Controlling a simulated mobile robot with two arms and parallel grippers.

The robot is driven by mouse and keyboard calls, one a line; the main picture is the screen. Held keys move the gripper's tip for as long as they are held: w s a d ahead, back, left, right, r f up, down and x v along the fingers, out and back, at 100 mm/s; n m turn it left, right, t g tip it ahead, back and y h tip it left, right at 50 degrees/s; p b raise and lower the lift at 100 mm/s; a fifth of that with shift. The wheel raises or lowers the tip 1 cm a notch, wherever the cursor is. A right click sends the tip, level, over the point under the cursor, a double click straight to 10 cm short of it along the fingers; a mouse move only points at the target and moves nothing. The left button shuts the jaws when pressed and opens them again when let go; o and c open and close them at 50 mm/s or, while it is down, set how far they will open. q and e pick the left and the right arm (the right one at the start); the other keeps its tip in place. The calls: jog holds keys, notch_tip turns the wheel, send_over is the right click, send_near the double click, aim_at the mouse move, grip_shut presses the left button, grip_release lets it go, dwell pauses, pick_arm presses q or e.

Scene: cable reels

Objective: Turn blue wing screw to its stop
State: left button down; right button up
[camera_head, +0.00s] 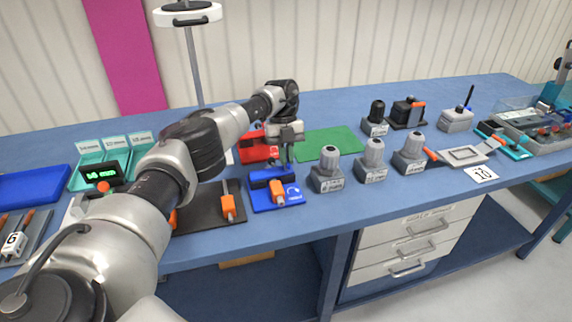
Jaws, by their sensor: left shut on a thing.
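My left arm reaches in from the left across the bench. My left gripper (287,164) points down over the back of a small blue fixture (262,206). It is shut on what appears to be the blue wing screw at the fixture's back edge. The screw is mostly hidden by the fingers, so its angle cannot be told. The fixture carries a dark blue block and an orange clamp piece (278,190), with a white curved mark on its plate. My right gripper is not in view.
A red box (256,146) stands close behind the gripper, beside a green mat (328,143). Several grey knobbed blocks, one of them here (327,178), stand to the right. A dark plate (203,213) with orange clamps lies left. Bare blue bench shows in front.

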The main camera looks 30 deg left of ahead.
pick_arm(q)
jog(key=m+y+b, duration=0.1)
jog(key=m+b, duration=0.1)
jog(key=m, duration=0.1)
jog(key=shift+f+m+g, duration=0.1)
jog(key=shift+m+g, duration=0.3)
jog(key=shift+d+m+y, duration=0.1)
jog(key=shift+m+y, duration=0.4)
jog(key=shift+m, duration=0.4)
jog(key=shift+m+y, duration=0.4)
jog(key=shift+m, duration=0.5)
jog(key=m, duration=0.2)
jog(key=m+y, duration=0.1)
jog(key=m, duration=0.1)
jog(key=shift+r+m+y+p, duration=0.2)
jog(key=shift+m+y+p, duration=0.1)
jog(key=shift+p, duration=0.1)
jog(key=m+y+p, duration=0.1)
jog(key=m, duration=0.4)
jog(key=shift+d+t+y+p, duration=0.1)
jog(key=shift+t+y+p, duration=0.2)
jog(key=shift+y+p, duration=0.1)
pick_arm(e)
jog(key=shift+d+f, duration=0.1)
pick_arm(q)
jog(key=shift+f, duration=0.1)
jog(key=c, duration=1.2)
grip_release()
jog(key=shift+c, duration=0.2)
